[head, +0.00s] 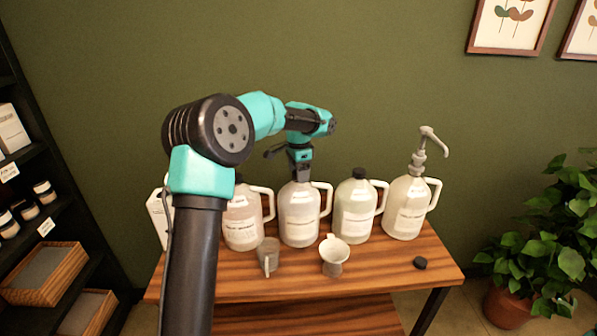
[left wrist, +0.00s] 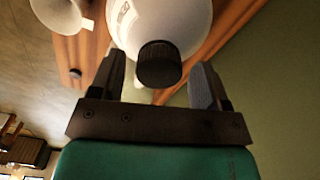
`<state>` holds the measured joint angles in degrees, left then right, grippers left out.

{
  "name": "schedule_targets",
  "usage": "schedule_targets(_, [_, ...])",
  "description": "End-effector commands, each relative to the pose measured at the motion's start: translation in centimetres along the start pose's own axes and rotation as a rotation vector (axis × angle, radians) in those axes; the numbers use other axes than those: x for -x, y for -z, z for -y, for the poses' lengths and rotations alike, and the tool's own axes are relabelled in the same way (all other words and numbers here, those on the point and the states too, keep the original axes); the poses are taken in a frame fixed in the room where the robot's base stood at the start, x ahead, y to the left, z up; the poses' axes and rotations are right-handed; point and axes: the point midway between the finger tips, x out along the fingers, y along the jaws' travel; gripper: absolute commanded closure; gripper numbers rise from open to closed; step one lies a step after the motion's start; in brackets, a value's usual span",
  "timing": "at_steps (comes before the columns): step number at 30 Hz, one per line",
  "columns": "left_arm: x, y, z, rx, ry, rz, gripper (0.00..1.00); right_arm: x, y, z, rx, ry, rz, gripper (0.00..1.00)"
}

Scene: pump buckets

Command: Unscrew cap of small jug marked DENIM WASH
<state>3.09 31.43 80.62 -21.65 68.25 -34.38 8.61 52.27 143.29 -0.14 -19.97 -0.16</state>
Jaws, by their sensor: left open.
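Several small handled jugs with labels too small to read stand in a row, so I cannot tell which one is marked DENIM WASH. My left gripper (head: 300,171) is directly above the white jug (head: 299,220) in the middle of the row and hides its top. In the left wrist view, a ribbed black cap (left wrist: 158,65) on a white jug (left wrist: 165,22) lies between the two spread fingers of the left gripper (left wrist: 160,82). The fingers appear apart from the cap. My right gripper is not in view.
To the right stand a greenish jug (head: 355,215) with a black cap and a jug with a pump (head: 410,208). A pinkish jug (head: 241,222) is to the left. A grey cup (head: 268,254), white funnel-like vessel (head: 334,256) and loose black cap (head: 420,263) lie in front.

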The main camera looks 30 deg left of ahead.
Motion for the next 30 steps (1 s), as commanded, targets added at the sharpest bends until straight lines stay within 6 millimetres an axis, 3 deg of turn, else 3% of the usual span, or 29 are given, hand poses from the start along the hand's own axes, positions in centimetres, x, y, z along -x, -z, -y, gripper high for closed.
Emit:
schedule_targets(19, [-0.05, 0.0, 0.0, -0.609, -0.001, 0.0, 0.3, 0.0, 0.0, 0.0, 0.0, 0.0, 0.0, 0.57])
schedule_targets(29, [-0.05, 0.0, 0.0, -0.663, -0.001, 0.0, 0.3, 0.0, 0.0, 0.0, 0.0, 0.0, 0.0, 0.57])
schedule_targets(30, [-0.05, 0.0, 0.0, -0.663, -0.001, 0.0, 0.34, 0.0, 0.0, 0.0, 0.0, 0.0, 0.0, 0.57])
